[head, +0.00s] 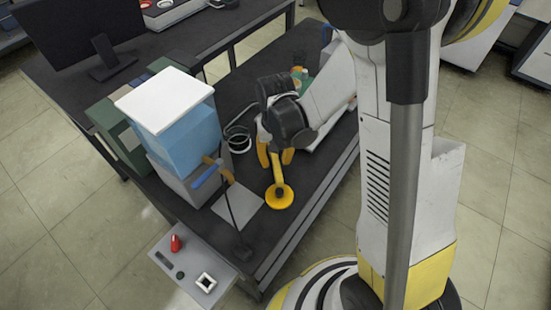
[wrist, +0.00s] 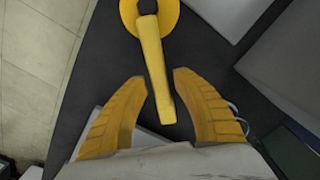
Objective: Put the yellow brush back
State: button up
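The yellow brush (head: 279,198) lies on the dark bench top near the front edge, its round head toward the front and its handle pointing to my gripper (head: 275,158). In the wrist view the brush (wrist: 154,55) has a ring-shaped head at the top and a straight handle running down between the fingers. My gripper (wrist: 160,78) is open, with one yellow finger on each side of the handle. Both fingers look apart from the handle; their height above the bench is hard to judge.
A blue box with a white lid (head: 167,128) stands left of my gripper. A thin dark upright (head: 232,212) with brown and blue parts rises beside it, near a grey plate (head: 245,207). A cable coil (head: 238,139) lies behind. A side panel (head: 188,265) with a red knob is at the front.

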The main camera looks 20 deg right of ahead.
jog(key=shift+r, duration=0.15)
notch_tip(320, 180, up, 12)
jog(key=s+d+r+n+t, duration=0.1)
jog(key=s+d+r+t, duration=0.2)
jog(key=s+r+t, duration=0.4)
jog(key=s+r, duration=0.2)
jog(key=s, duration=0.1)
jog(key=shift+s+d+n, duration=0.15)
jog(key=shift+d+n, duration=0.05)
jog(key=shift+n, duration=0.2)
